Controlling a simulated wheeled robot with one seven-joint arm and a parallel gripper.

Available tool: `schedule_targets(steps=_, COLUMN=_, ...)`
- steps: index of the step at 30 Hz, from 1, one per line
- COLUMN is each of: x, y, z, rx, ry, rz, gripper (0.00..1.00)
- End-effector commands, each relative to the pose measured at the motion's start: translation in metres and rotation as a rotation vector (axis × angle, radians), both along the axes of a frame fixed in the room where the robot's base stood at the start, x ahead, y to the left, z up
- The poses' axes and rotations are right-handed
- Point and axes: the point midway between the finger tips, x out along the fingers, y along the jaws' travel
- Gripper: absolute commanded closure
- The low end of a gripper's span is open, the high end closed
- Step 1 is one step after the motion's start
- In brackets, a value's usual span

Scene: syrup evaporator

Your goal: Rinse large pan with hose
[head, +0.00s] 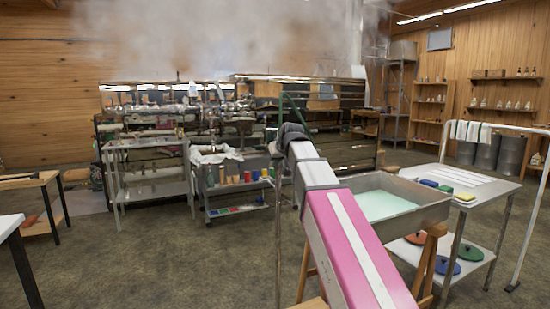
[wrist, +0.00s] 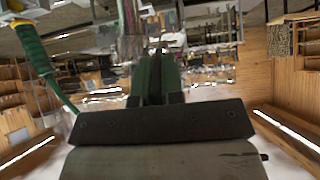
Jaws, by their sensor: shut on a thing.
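The large pan (head: 432,211) is a grey metal rectangular basin at right of centre, holding pale green liquid and standing on wooden trestles. My pink and white arm crosses in front of its left side. My gripper (head: 292,132) is beyond the pan's left end, small and dark in the head view. In the wrist view, my gripper (wrist: 157,72) shows its dark green fingers close together, shut on the hose. The green hose (head: 282,104) curves from a thin pole to my gripper. The hose also shows in the wrist view (wrist: 62,96), with a green and yellow section. The exact grip point is hidden.
A metal side table (head: 476,186) with coloured blocks stands right of the pan. The steaming evaporator (head: 160,125) fills the back. A cart (head: 228,211) stands in front of it. A thin pole (head: 278,230) stands close left of my arm. Floor (head: 170,265) is clear at lower left.

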Motion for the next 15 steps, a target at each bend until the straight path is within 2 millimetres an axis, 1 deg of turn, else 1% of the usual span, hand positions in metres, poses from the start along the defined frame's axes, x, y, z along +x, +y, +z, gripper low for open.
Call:
schedule_targets(steps=1, x=-0.007, y=-0.002, z=-0.005, rx=0.018, ry=-0.041, rz=-0.001, gripper=1.0)
schedule_targets(steps=3, x=-0.009, y=-0.002, z=-0.009, rx=0.043, ry=-0.102, rz=-0.001, gripper=1.0)
schedule_targets(steps=15, x=-0.012, y=-0.005, z=-0.026, rx=0.166, ry=-0.391, rz=-0.002, gripper=1.0)
